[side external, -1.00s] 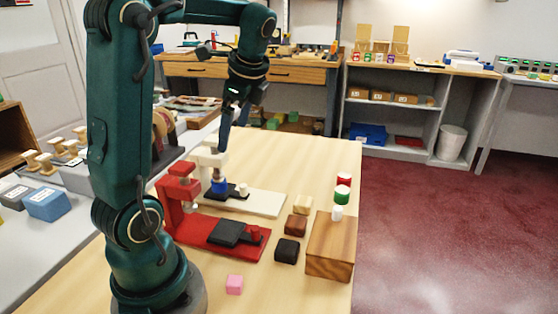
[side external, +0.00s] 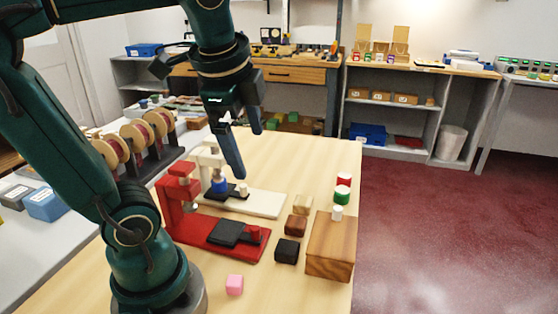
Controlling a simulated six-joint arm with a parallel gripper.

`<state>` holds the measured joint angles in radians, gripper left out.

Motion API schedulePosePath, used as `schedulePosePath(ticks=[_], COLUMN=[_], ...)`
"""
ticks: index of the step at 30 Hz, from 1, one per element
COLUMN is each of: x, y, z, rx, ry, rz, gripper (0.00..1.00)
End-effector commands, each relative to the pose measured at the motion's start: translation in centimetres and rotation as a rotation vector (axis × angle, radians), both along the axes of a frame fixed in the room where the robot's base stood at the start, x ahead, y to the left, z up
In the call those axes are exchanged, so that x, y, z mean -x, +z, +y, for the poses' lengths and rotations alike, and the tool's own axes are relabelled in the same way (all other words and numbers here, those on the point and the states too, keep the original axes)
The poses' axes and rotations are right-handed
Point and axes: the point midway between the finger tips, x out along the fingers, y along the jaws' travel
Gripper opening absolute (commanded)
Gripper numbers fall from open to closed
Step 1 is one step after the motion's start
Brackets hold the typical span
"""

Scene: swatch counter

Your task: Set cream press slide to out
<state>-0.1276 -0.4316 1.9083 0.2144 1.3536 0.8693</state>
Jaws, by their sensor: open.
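The cream press (side external: 268,204) stands on the table behind the red press, its upright at the left and its base running right. Its slide is a dark plate (side external: 233,194) with a cream knob (side external: 243,188), near the press head, with bare base to its right. A blue piece (side external: 219,186) sits at the slide's left end, under the head. My gripper (side external: 249,155) is open and empty, pointing down above the cream slide and its knob. It looks apart from the knob, though the exact gap is hard to tell.
The red press (side external: 205,229), with a dark slide and red knob, stands in front. The table's back right is clear.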

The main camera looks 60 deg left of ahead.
Motion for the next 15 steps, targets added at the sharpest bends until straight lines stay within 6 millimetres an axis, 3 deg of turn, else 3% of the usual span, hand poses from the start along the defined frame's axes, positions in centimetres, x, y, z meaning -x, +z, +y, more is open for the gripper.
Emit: schedulePosePath(ticks=[6, 13, 14, 15], x=[2.4, 2.8, 2.6, 2.4], y=[-4.2, -7.1, -7.1, -6.9], z=[-4.9, -6.8, -6.9, -6.9], rx=[0.258, 0.479, 0.494, 0.508], ry=[0.237, 0.566, 0.589, 0.614], rz=[-0.183, -0.259, -0.268, -0.282], gripper=[1.0, 1.0, 0.96, 0.81])
